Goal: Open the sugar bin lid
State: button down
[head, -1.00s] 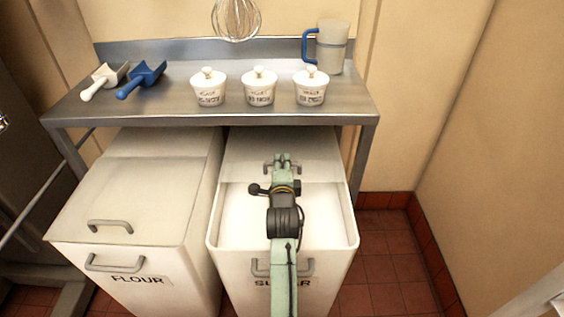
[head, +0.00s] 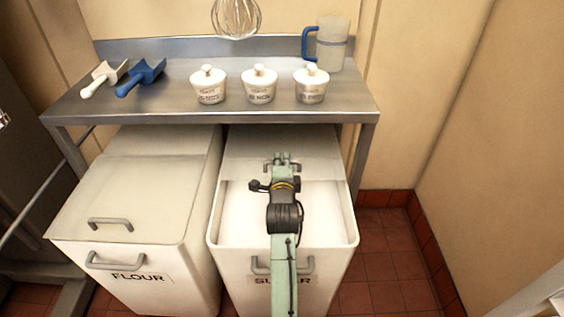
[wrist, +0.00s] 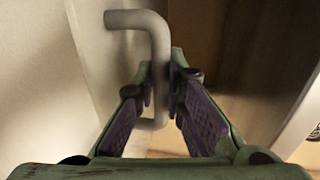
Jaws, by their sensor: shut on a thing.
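The sugar bin (head: 338,242) stands under the right part of the steel table, its label partly hidden behind my arm. Its lid (head: 250,145) is slid back toward the wall, and the front of the bin is open, showing white contents (head: 243,205). My gripper (head: 282,157) is at the lid's grey handle (head: 296,168). In the wrist view my gripper (wrist: 160,85) is shut on the bar of the handle (wrist: 135,18), with one finger on each side.
The flour bin (head: 75,250) stands to the left with its lid (head: 135,190) closed. The steel table (head: 160,108) above holds several white lidded pots, a jug (head: 332,47) and two scoops. Free tiled floor (head: 385,265) lies to the right.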

aim_at(282, 153)
dwell(0.3)
jog(key=w, duration=0.4)
jog(key=shift+w, duration=0.1)
jog(key=c, duration=1.9)
grip_release()
jog(key=s, duration=0.4)
jog(key=s+r, duration=0.1)
jog(key=s, duration=0.3)
jog(key=s+r, duration=0.1)
jog(key=s, duration=0.2)
jog(key=shift+s+r, duration=0.15)
jog(key=shift+s, duration=0.25)
